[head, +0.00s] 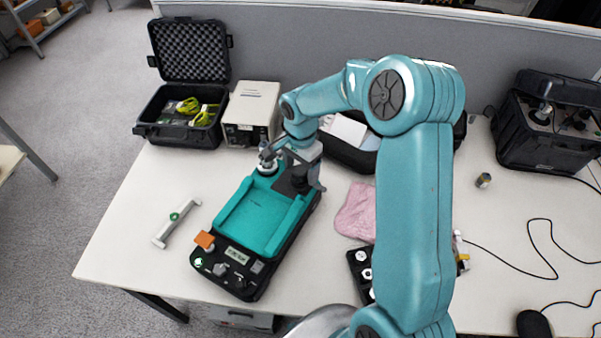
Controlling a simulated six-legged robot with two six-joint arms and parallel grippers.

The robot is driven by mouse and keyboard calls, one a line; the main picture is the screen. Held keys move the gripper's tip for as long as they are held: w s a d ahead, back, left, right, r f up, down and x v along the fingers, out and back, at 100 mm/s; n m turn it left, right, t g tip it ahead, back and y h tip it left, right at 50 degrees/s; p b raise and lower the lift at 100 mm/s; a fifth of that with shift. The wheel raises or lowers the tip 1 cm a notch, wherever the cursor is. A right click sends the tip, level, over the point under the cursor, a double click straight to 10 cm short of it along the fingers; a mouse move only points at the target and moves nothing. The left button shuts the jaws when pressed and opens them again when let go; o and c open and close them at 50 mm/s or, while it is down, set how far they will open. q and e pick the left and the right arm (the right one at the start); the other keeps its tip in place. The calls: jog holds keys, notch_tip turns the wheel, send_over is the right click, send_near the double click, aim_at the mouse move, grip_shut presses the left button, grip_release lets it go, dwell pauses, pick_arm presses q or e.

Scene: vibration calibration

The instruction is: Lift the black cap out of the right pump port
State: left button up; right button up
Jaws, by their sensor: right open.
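The pump (262,222) is a teal and black unit on the white table, with a small display and knobs at its front end. At its back end, the left port (266,167) shows as a pale round fitting. A dark round piece, apparently the black cap (299,178), sits at the back right corner, where the right port is. My right gripper (294,169) is over this back end, open, with its fingers to either side of the cap. Whether a finger touches the cap cannot be told. The port under the cap is hidden. My left gripper is not in view.
An open black case (180,120) and a beige box (251,105) stand behind the pump. A white level-like bar (176,222) lies to its left. A pink cloth (356,212) and a black tray (361,272) lie to its right. My right arm covers the table's middle right.

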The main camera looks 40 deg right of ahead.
jog(key=shift+c, duration=0.2)
jog(key=c, duration=1.1)
jog(key=shift+r, duration=0.1)
notch_tip(320, 180, up, 19)
notch_tip(320, 180, up, 5)
jog(key=p, duration=0.4)
send_over(301, 169)
